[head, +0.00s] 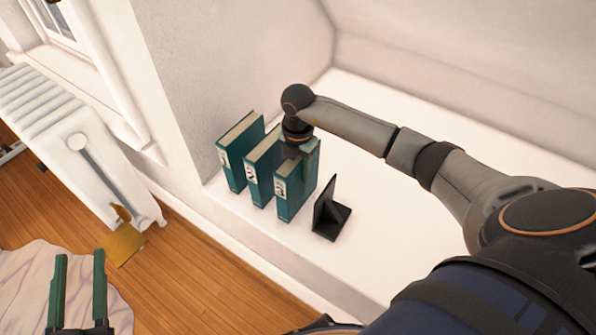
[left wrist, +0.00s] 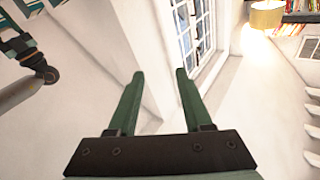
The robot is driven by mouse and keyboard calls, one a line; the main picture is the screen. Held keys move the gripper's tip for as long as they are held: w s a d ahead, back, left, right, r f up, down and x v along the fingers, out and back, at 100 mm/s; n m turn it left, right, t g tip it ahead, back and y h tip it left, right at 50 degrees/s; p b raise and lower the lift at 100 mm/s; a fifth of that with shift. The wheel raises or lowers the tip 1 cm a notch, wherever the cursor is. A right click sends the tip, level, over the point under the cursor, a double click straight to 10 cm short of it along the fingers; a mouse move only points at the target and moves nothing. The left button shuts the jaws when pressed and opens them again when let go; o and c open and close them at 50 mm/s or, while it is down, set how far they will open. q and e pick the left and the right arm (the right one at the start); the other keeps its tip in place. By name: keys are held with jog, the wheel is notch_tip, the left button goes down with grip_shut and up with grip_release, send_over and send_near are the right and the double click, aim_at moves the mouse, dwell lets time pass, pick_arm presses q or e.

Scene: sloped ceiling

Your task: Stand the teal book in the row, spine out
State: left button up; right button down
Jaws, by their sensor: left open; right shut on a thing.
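Three teal books stand upright in a row on a white ledge, labelled spines facing out: a left one (head: 238,155), a middle one (head: 261,172) and a right one (head: 289,192). My right gripper (head: 301,150) is shut on the right teal book at its top; its fingers are partly hidden by the wrist. Whether this book's base touches the ledge is hard to tell. A black bookend (head: 329,212) stands just right of it, with a small gap. My left gripper (head: 79,254) is open and empty, away from the ledge; it also shows in the left wrist view (left wrist: 160,74).
The white ledge (head: 385,215) is clear right of the bookend, under my right arm. A wall rises left of the row.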

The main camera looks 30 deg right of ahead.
pick_arm(q)
jog(key=shift+r, duration=0.4)
pick_arm(e)
jog(key=shift+w+f, duration=0.1)
jog(key=shift+f, duration=0.05)
pick_arm(q)
jog(key=shift+s+r, duration=0.1)
jog(key=shift+r, duration=0.1)
pick_arm(e)
jog(key=shift+f, duration=0.15)
jog(key=shift+c, duration=2)
grip_release()
pick_arm(q)
jog(key=shift+r, duration=0.1)
